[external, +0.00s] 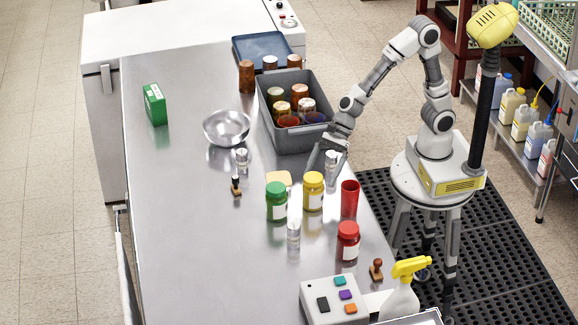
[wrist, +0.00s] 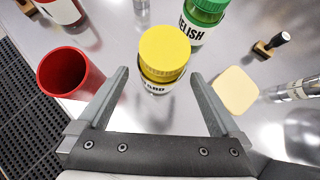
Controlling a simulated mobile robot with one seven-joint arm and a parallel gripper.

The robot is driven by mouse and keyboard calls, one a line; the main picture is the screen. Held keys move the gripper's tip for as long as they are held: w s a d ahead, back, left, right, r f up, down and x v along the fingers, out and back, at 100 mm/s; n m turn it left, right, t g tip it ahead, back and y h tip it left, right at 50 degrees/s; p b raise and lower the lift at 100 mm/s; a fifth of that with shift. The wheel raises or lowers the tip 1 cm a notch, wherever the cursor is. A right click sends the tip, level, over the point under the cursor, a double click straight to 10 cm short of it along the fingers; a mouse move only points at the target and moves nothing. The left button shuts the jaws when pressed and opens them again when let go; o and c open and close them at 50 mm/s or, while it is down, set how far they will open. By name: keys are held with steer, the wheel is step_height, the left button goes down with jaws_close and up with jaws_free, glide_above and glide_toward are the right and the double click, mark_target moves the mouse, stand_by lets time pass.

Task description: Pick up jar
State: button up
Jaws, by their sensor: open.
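Three labelled jars stand upright on the steel counter. The yellow-lidded jar (external: 313,191) is nearest my gripper (external: 326,168). In the wrist view the yellow jar (wrist: 164,55) shows between and just beyond my open fingertips (wrist: 158,76), its label partly readable. The green jar (external: 276,201) stands to its left in the external view; in the wrist view the green jar (wrist: 204,18) reads "RELISH". The red jar (external: 347,241) stands nearer the counter's front; part of the red jar (wrist: 62,10) shows in the wrist view. My gripper is empty, and I see no contact with a jar.
A red cup (external: 349,198) stands right of the yellow jar; a pale sponge (external: 279,178) lies on its other side. Small metallic containers (external: 293,231) and a stamp (external: 236,187) stand nearby. A grey bin (external: 265,118) of cups is behind. The counter's left side is mostly clear.

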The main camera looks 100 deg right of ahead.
mark_target(306, 203)
steer(key=b+x, duration=0.1)
steer(key=x, duration=0.4)
steer(key=shift+w+a+f+b, duration=0.1)
steer(key=shift+w+b, duration=0.25)
jaws_close()
